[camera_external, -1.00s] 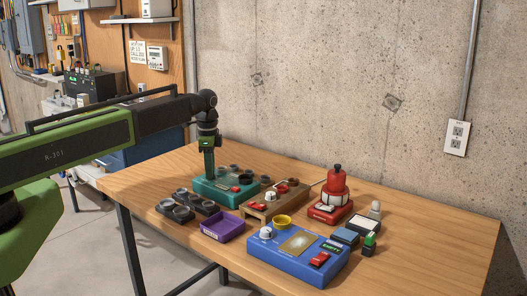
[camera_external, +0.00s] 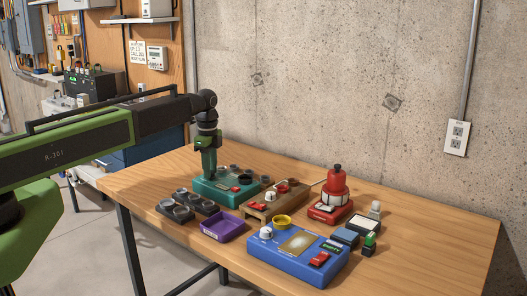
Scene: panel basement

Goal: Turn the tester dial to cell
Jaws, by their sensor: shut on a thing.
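My gripper (camera_external: 208,174) points straight down at the left part of a teal box (camera_external: 214,193), which I take to be the tester. Its green fingers are shut on a part on top of the box, which I take to be the dial. The fingers hide that part, so I cannot see its pointer or which mark it stands at. The box also carries dark round sockets along its back and right, and a small red part on its front. The labels are too small to read.
A wooden block (camera_external: 262,213) with a white knob stands right of the teal box. A blue box (camera_external: 275,262), a purple tray (camera_external: 222,228) and a dark tray of round cups (camera_external: 173,216) lie in front. A red lantern-like device (camera_external: 335,188) stands further right. The table's right side is clear.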

